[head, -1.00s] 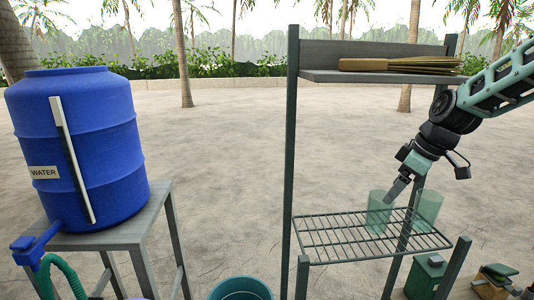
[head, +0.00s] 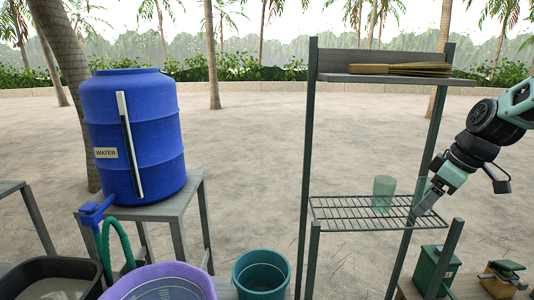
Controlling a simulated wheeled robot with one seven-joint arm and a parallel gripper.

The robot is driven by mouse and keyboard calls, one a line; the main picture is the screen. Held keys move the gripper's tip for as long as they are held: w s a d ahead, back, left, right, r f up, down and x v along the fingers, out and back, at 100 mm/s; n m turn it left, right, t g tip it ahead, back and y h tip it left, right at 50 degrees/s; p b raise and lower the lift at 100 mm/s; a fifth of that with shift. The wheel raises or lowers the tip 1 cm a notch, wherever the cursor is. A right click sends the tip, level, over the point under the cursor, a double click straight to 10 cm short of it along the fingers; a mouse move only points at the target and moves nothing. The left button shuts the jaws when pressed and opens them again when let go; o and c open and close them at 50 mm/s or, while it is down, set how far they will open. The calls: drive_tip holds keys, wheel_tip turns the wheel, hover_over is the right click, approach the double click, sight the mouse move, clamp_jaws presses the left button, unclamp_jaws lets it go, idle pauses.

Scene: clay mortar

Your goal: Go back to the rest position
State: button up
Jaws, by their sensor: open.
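My gripper (head: 428,200) is at the right in the head view, angled down to the left, open. It is beside the wire rack shelf (head: 345,216). One clear green cup (head: 383,191) stands upright on the rack, left of my gripper and apart from it. A second clear green cup (head: 419,187) is at the rack's right end, partly hidden by the gripper and the shelf post. I cannot tell whether the fingers touch this cup.
A broom (head: 400,69) lies on the upper shelf (head: 345,78). A blue water barrel (head: 140,140) with a tap stands on a stool at left. A purple basin (head: 160,282), teal bucket (head: 262,272), black tub (head: 50,275) and green box (head: 433,268) are low in front.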

drive_tip(key=s+a+f+g+b, duration=0.1)
drive_tip(key=s+a+f+b, duration=0.1)
drive_tip(key=s+a+f, duration=0.3)
drive_tip(key=s+a+f+h+b, duration=0.1)
drive_tip(key=s+a+b, duration=0.15)
drive_tip(key=a, duration=0.45)
drive_tip(key=s+a+f+g+b, duration=0.1)
drive_tip(key=s+a+f+b, duration=0.15)
drive_tip(key=s+a, duration=0.2)
drive_tip(key=s+a+f+b, duration=0.2)
drive_tip(key=s+a+f, duration=0.1)
drive_tip(key=s, duration=0.6)
drive_tip(key=s+a+f+m+g+h+b, duration=0.1)
drive_tip(key=s+a+f+b, duration=0.2)
drive_tip(key=s, duration=0.6)
wheel_tip(320, 180, down, 2)
drive_tip(key=shift+s+a+f+h+b, duration=0.1)
drive_tip(key=shift+s+a+h+b, duration=0.15)
drive_tip(key=shift+s+h+b, duration=0.05)
